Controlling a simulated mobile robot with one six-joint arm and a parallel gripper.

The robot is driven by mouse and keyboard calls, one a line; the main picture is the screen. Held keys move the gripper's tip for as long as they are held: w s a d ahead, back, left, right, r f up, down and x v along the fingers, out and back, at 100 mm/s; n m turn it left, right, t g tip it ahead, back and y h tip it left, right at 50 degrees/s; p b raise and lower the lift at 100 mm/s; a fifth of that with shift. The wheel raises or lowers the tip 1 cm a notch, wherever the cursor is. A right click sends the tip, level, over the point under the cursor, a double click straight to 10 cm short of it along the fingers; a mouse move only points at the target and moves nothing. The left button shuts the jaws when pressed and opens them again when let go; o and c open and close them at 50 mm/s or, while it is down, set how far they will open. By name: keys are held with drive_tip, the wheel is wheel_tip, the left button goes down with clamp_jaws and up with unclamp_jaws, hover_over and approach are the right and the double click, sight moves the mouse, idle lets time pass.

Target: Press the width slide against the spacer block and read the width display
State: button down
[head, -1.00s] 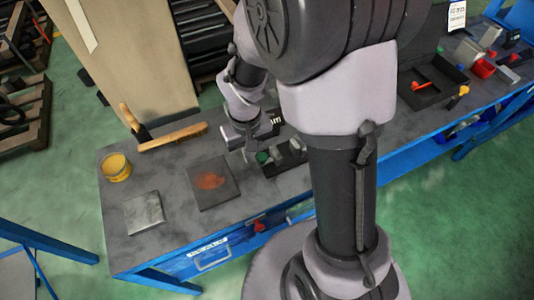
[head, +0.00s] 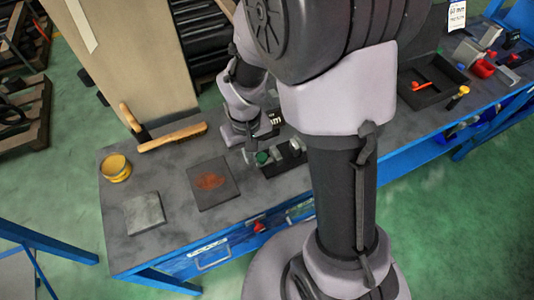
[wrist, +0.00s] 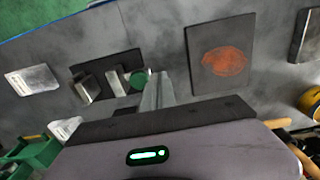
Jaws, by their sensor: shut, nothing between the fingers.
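The gauge has a dark base (wrist: 103,64) on the grey bench. A metal block (wrist: 86,88), apparently the spacer block, stands on it. Beside it is a pale upright slide (wrist: 115,82) with a round green knob (wrist: 140,79); the knob also shows in the head view (head: 262,157). My gripper (wrist: 156,82) is shut and empty, its fingertips right beside the knob on the side away from the block; I cannot tell whether they touch it. A narrow gap shows between slide and block. A dark display (head: 272,121) with pale characters is partly hidden behind my wrist; its reading is illegible.
A dark plate with an orange-brown patch (head: 211,182) lies beside the gauge. A grey plate (head: 143,213), a yellow tin (head: 116,168) and a wooden-handled brush (head: 172,136) are further left. A black tray (head: 430,88) with a red item is at the right.

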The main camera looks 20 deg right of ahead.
sight(264, 156)
drive_tip(key=shift+f, duration=0.1)
idle(0.3)
drive_tip(key=shift+f+b, duration=1.25)
drive_tip(key=shift+f, duration=0.1)
drive_tip(key=shift+d, duration=0.3)
drive_tip(key=shift+d+p, duration=0.4)
drive_tip(key=shift+d, duration=2.05)
drive_tip(key=shift+r, duration=0.1)
drive_tip(key=r+p, duration=0.2)
drive_tip(key=r, duration=0.1)
drive_tip(key=a+r+p, duration=0.1)
drive_tip(key=r+p, duration=0.2)
drive_tip(key=shift+a, duration=0.1)
